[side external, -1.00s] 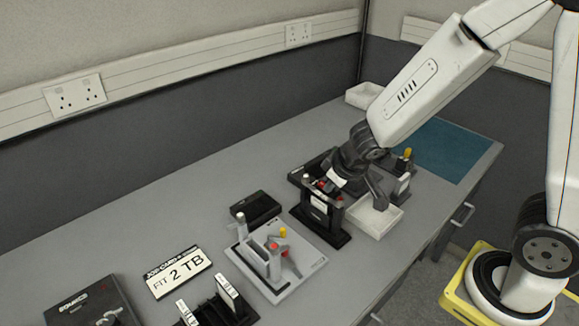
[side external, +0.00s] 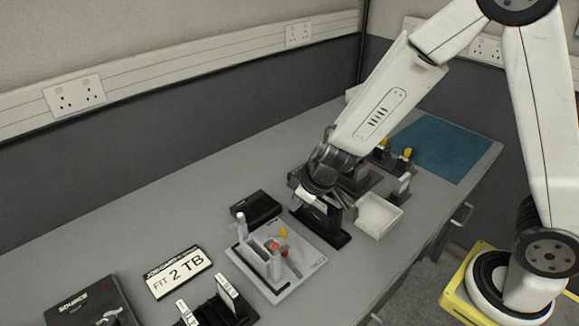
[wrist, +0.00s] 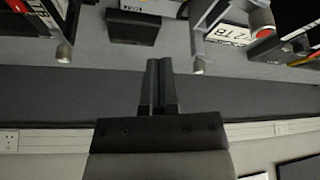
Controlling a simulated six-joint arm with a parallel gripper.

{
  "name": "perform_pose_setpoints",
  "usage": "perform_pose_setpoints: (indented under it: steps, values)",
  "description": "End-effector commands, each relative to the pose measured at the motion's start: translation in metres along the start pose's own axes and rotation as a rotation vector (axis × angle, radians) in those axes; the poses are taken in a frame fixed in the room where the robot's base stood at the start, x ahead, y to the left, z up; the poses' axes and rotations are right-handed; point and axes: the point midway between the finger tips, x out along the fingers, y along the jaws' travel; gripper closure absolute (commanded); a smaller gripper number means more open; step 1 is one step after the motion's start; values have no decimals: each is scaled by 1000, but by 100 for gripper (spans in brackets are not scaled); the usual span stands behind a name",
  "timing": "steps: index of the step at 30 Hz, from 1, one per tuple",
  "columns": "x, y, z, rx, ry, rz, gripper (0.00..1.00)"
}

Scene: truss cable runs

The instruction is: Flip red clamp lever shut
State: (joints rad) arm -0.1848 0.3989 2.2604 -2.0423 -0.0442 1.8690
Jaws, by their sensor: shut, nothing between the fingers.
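A clamp fixture on a light grey plate (side external: 302,268) stands left of my gripper in the side view. It has a red knob or lever part (side external: 274,245), upright grey posts and a yellow-topped piece (side external: 283,232). The red part is small, so I cannot tell the lever's angle. A red round part (wrist: 262,19) shows at the upper right of the wrist view. My gripper (wrist: 159,65) is shut and empty, its fingers together.
A black box (side external: 256,207) lies behind the grey plate. A white tray (side external: 378,217) is right of the black stand. A sign reading "FIT 2 TB" (side external: 179,272) and a black source box (side external: 90,304) are on the left. Bench (side external: 160,215) behind is clear.

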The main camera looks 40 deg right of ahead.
Motion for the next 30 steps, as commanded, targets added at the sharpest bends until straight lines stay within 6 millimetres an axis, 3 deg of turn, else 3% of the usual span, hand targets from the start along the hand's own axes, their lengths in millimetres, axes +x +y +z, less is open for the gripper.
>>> perform_pose_setpoints:
  steps: [15,30]
  values:
    - [24,-25,8,-75,-97,-77,100]
    - [28,-29,11,-89,-122,-84,100]
